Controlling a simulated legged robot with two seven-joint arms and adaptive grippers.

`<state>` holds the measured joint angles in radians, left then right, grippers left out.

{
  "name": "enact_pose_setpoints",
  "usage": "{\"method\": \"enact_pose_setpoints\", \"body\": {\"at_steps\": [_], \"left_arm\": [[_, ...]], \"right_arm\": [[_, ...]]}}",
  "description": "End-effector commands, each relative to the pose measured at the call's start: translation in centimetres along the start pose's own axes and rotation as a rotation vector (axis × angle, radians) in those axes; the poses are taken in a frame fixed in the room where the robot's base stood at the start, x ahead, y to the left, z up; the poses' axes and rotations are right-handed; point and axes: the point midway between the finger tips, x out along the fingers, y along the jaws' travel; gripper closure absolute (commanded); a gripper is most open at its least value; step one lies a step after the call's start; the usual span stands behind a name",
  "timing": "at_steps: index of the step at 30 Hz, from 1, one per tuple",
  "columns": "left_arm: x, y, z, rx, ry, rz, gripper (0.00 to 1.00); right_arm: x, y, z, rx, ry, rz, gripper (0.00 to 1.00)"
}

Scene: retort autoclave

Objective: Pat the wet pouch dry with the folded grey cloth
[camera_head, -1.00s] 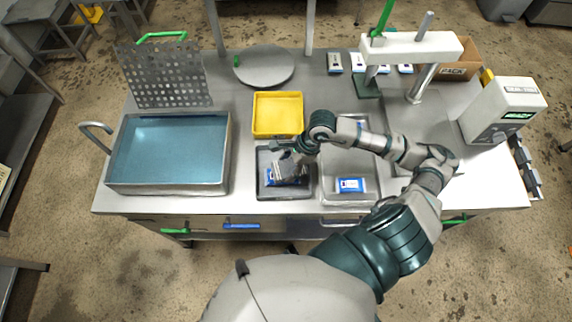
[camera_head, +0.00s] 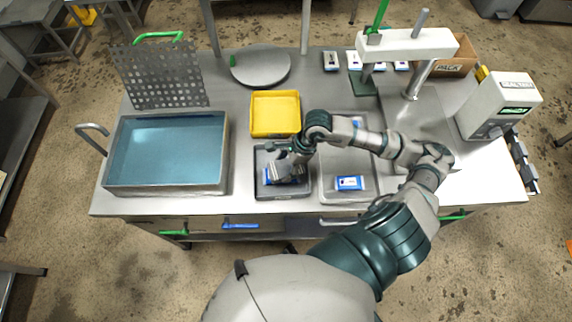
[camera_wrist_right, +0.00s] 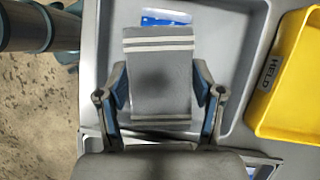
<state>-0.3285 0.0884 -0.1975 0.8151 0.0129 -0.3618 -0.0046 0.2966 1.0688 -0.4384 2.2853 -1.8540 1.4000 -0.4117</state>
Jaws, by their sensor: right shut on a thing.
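The folded grey cloth with white stripes (camera_wrist_right: 160,75) is between the fingers of my right gripper (camera_wrist_right: 160,95) in the right wrist view. The gripper (camera_head: 280,163) is shut on it, low over a grey tray (camera_head: 262,192) in the head view. The blue and white pouch (camera_wrist_right: 166,17) lies in this tray, and the cloth covers part of it from the wrist camera. In the head view the pouch (camera_head: 269,178) shows at the cloth's left edge. I cannot tell whether the cloth touches it. My left gripper is not in view.
A yellow bin (camera_head: 276,113) marked HELD stands just behind the tray. A second tray (camera_head: 346,200) with another pouch (camera_head: 350,183) is to the right. A water basin (camera_head: 168,190) is at left. A sealer-like stand and a white device occupy the right side.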

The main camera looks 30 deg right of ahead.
Motion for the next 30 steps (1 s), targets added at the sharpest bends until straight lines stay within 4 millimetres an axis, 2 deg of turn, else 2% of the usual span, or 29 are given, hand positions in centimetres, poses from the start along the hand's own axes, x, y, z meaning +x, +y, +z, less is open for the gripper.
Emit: {"method": "enact_pose_setpoints", "body": {"at_steps": [30], "left_arm": [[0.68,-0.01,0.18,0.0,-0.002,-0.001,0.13]], "right_arm": [[0.64,0.01,-0.33,0.0,0.0,0.002,0.61]]}}
